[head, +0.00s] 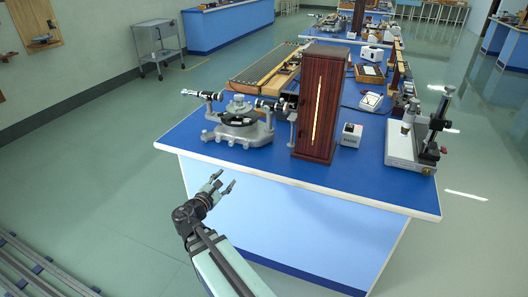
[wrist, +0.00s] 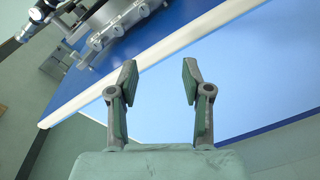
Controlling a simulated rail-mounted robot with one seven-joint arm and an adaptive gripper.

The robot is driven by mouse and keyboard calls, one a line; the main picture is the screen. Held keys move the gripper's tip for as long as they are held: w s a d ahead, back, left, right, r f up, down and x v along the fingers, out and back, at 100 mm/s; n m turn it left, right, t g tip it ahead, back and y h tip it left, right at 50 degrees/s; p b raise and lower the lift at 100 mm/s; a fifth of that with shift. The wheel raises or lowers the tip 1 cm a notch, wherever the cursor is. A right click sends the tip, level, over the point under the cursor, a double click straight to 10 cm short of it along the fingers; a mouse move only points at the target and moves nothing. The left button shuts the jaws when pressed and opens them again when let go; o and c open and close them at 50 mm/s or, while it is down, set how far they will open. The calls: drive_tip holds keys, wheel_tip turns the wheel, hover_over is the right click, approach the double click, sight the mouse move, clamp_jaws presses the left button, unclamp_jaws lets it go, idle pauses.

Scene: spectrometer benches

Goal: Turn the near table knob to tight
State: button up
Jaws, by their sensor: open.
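A grey spectrometer (head: 240,130) with a round dark-topped table stands at the left front of the blue bench. Its black and silver tubes reach out to the left and right. Part of it shows at the upper left of the wrist view (wrist: 118,28). I cannot tell the near table knob apart from the other small fittings in either view. My gripper (head: 226,178) is open and empty, in front of the bench's front edge and below and apart from the spectrometer. In the wrist view its fingers (wrist: 159,70) stand apart with nothing between them.
A tall dark wooden lamp housing (head: 316,115) with a bright slit stands right of the spectrometer. A small white box (head: 351,135) and a microscope-like instrument (head: 412,150) are farther right. The blue bench top (head: 270,168) is bare along its front.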

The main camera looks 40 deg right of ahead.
drive_tip(key=r+n, duration=0.2)
drive_tip(key=n+t+p, duration=0.1)
drive_tip(key=p, duration=0.1)
approach(245, 147)
drive_tip(key=shift+h, duration=0.3)
drive_tip(key=x, duration=0.8)
drive_tip(key=shift+w+d+f, duration=0.15)
drive_tip(key=shift+d+f, duration=0.1)
drive_tip(key=shift+d, duration=0.1)
clamp_jaws()
